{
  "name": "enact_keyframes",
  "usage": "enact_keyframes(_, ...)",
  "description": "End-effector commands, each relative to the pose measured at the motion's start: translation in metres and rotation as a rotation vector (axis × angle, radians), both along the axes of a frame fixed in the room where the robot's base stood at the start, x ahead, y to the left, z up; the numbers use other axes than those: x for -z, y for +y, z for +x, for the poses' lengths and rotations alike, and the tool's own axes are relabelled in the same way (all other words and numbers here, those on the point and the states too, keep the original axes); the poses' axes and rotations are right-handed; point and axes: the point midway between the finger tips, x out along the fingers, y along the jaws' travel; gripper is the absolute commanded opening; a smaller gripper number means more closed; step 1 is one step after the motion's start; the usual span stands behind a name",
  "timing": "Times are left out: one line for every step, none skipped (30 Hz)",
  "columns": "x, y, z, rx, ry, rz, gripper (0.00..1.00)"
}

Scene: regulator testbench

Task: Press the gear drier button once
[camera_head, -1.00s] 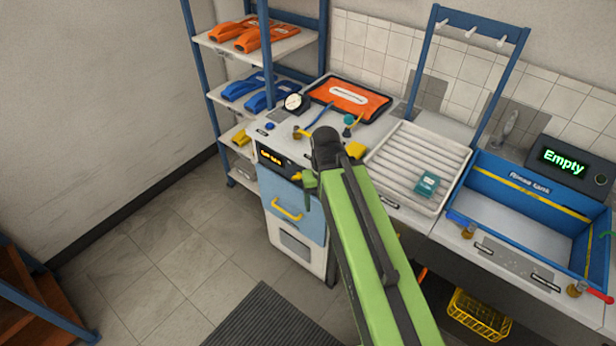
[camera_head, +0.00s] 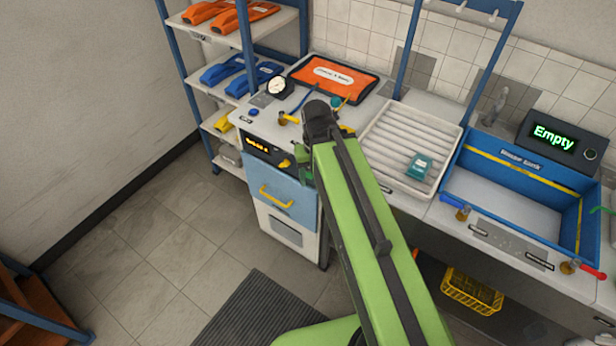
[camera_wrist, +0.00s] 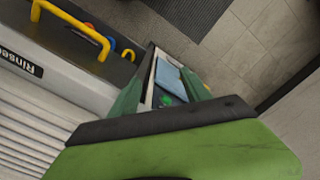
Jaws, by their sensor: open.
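The drier appears to be the white cabinet (camera_head: 290,226) with a blue front panel (camera_head: 282,201), a yellow handle and a dark control panel with a lit amber display (camera_head: 257,143). A yellow knob (camera_head: 285,163) sits at the right of that panel. A small blue round button (camera_head: 254,112) is on the worktop above. I cannot tell which control is the drier button. My gripper (camera_head: 304,166) is beside the cabinet's front right, mostly hidden by my arm. In the wrist view my gripper (camera_wrist: 168,62) is open and empty, with a small green round spot (camera_wrist: 166,100) visible between its fingers.
A ribbed white drying tray (camera_head: 410,150) holding a teal box lies right of the cabinet. Beyond it is a blue rinse tank (camera_head: 510,195) with a display reading Empty (camera_head: 553,136). A shelf rack (camera_head: 210,92) stands at the left. Floor in front is clear around a dark mat (camera_head: 260,310).

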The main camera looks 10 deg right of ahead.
Motion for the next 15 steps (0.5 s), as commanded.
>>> enact_keyframes(0.0,0.0,0.0,0.0,0.0,0.0,0.48)
enact_keyframes(0.0,0.0,0.0,0.0,0.0,0.0,0.44)
enact_keyframes(0.0,0.0,0.0,0.0,0.0,0.0,0.39)
enact_keyframes(0.0,0.0,0.0,0.0,0.0,0.0,0.35)
enact_keyframes(0.0,0.0,0.0,0.0,0.0,0.0,0.31)
enact_keyframes(0.0,0.0,0.0,0.0,0.0,0.0,0.26)
enact_keyframes(0.0,0.0,0.0,0.0,0.0,0.0,0.22)
enact_keyframes(0.0,0.0,0.0,0.0,0.0,0.0,0.18)
enact_keyframes(0.0,0.0,0.0,0.0,0.0,0.0,0.13)
enact_keyframes(0.0,0.0,0.0,0.0,0.0,0.0,0.09)
enact_keyframes(0.0,0.0,0.0,0.0,0.0,0.0,0.05)
enact_keyframes(0.0,0.0,0.0,0.0,0.0,0.0,0.0)
enact_keyframes(0.0,0.0,0.0,0.0,0.0,0.0,0.0)
enact_keyframes(0.0,0.0,0.0,0.0,0.0,0.0,0.0)
enact_keyframes(0.0,0.0,0.0,0.0,0.0,0.0,0.0)
